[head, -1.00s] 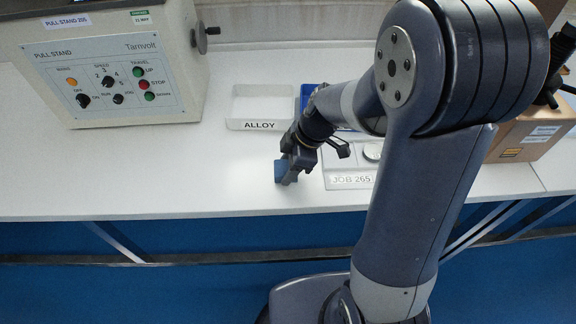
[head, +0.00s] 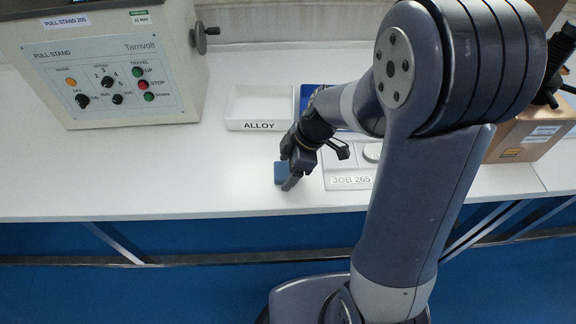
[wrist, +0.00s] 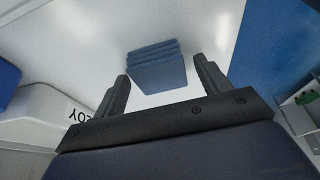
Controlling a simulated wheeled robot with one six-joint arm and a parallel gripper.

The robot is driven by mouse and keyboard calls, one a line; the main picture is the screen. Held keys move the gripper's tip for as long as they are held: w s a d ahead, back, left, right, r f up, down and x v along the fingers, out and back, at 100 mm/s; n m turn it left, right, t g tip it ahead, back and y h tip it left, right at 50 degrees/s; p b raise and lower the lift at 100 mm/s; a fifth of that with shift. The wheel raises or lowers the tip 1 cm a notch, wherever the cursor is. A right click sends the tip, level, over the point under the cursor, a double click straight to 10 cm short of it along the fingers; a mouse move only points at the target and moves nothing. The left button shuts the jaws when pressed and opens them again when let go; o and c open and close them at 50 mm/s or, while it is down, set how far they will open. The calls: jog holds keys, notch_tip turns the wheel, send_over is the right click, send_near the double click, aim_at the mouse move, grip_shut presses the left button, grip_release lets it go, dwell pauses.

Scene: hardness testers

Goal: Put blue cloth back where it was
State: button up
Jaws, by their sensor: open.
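The blue cloth (head: 281,173) is a small folded block on the white bench top, left of the JOB 265 tray (head: 348,181). My gripper (head: 289,175) is low beside it and partly covers it in the head view. In the wrist view the cloth (wrist: 158,70) shows its stacked folds between and just beyond the two spread fingers of my gripper (wrist: 162,72). White surface shows between each finger and the cloth. The gripper is open.
A white ALLOY bin (head: 259,108) stands behind the gripper, with a blue bin (head: 309,96) to its right, partly hidden by my arm. The pull stand (head: 110,70) is at back left. A cardboard box (head: 528,133) is at right. Bench is clear left of the cloth.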

jog(key=p+v, duration=0.1)
jog(key=v, duration=1.1)
